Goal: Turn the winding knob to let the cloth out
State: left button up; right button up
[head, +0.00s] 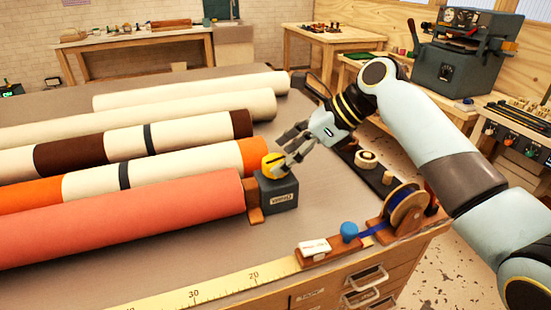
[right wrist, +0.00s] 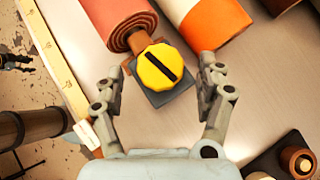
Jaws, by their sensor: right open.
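The yellow winding knob (head: 273,163) sits on top of a dark grey box (head: 280,194) at the right end of the coral cloth roll (head: 120,222). In the right wrist view the knob (right wrist: 160,67) is round with a notched rim and a black bar across it. The coral roll (right wrist: 117,20) shows its wound end beside it. My right gripper (head: 285,153) is open above the knob. In the wrist view its fingers stand to either side of the knob, apart from it. My left gripper is not in view.
An orange-banded roll (head: 212,160) and several pale rolls lie behind the coral one. A yellow measuring tape (head: 220,285) runs along the front edge. A blue ribbon spool (head: 405,210) stands at the right front corner.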

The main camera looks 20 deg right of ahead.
aim_at(277, 160)
jog(key=shift+x, duration=1.5)
